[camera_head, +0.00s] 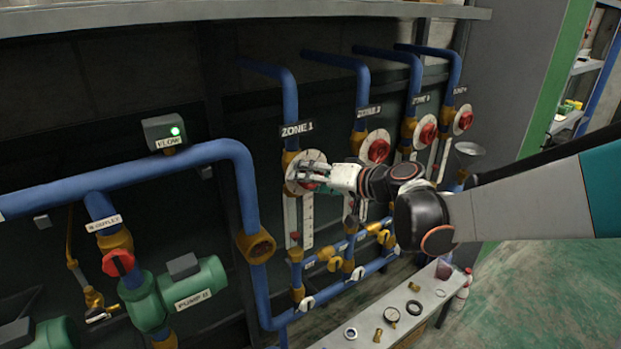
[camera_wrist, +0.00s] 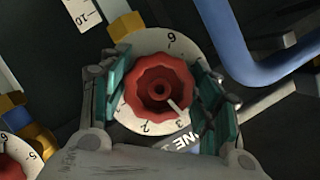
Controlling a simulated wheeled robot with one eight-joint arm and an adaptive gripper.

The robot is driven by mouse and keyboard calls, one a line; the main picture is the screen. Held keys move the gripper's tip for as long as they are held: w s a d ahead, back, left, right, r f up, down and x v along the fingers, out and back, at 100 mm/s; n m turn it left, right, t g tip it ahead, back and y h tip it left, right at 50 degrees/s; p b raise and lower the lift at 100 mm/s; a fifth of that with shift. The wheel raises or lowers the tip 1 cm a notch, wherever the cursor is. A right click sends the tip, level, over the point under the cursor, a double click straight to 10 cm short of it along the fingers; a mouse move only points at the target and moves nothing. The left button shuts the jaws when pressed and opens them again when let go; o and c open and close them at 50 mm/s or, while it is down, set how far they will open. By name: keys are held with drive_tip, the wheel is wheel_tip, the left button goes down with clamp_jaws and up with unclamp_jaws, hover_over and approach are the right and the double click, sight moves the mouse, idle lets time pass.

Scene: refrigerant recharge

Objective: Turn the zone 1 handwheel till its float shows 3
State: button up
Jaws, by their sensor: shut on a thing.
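The zone 1 handwheel (camera_wrist: 160,82) is red and lobed, at the centre of the wrist view. It sits on a white dial (camera_wrist: 148,42) with numbers including 6, 3 and 2. A white pointer line on the wheel slants toward the 3. My gripper (camera_head: 316,174) is at the zone 1 dial, under the ZONE 1 sign (camera_head: 297,129), and covers much of it. In the wrist view its teal pads are on both sides of the wheel, shut on it. The zone 1 scale (camera_head: 307,222) hangs below; its float reading is too small to tell.
Red handwheels of the neighbouring zones (camera_head: 376,149) stand close on the right. A blue pipe (camera_head: 245,190) with a brass end runs on the left. Green floor (camera_head: 530,290) is clear at the right.

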drive_tip(key=o, duration=1.1)
drive_tip(key=shift+d, duration=0.1)
drive_tip(key=v, duration=1.1)
drive_tip(key=shift+s+d+r, duration=0.1)
drive_tip(key=shift+s+d, duration=0.2)
